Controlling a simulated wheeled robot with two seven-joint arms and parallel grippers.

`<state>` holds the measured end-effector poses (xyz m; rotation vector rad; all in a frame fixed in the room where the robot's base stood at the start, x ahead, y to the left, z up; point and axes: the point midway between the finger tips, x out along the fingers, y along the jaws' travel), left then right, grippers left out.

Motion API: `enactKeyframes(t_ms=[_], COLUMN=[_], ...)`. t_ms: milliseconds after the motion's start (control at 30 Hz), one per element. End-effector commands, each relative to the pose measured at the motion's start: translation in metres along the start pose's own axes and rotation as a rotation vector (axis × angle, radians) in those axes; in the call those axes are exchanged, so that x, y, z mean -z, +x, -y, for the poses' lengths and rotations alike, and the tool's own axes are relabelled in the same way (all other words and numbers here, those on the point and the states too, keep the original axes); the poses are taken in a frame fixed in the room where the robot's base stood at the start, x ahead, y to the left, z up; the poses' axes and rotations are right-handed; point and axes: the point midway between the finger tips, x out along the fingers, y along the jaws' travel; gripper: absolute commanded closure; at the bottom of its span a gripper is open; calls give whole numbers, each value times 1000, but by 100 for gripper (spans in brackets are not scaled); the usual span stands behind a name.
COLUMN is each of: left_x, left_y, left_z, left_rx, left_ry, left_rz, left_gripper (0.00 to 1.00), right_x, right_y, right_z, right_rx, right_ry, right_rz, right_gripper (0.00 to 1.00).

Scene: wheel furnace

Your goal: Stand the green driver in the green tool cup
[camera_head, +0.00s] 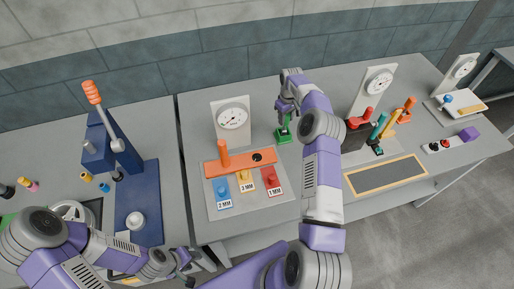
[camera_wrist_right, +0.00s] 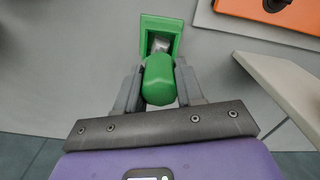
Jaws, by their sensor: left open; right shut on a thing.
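The green driver (camera_wrist_right: 159,82) is held by its handle between the fingers of my right gripper (camera_wrist_right: 158,95). In the right wrist view its short grey shaft shows beyond the handle, over or within the square opening of the green tool cup (camera_wrist_right: 147,24). How deep the tip sits is hidden. In the head view my right gripper (camera_head: 286,108) is directly above the green cup (camera_head: 282,137), with the driver (camera_head: 287,120) roughly upright. My left gripper (camera_head: 188,272) is open and empty near the front edge, far from the cup.
A gauge (camera_head: 233,120) stands left of the cup. In front is a board with an orange bar (camera_head: 240,163) and blue, yellow and red labelled pieces. A rack of coloured tools (camera_head: 378,130) stands to the right. A blue press (camera_head: 130,190) is at left.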

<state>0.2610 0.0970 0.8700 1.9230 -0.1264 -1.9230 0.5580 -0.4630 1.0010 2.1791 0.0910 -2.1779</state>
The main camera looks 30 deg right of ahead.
Motion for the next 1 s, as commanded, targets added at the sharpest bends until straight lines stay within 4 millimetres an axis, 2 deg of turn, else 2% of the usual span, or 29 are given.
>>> enactKeyframes(t_ms=[967, 1000], left_x=[1, 1], left_y=[15, 14], left_z=[6, 5], left_rx=[0, 0], left_ry=[0, 0], left_rz=[0, 0], left_gripper=[57, 57], right_x=[0, 0], right_y=[20, 20], right_z=[0, 0], right_rx=[0, 0], right_ry=[0, 0], right_rz=[0, 0], right_gripper=[100, 60])
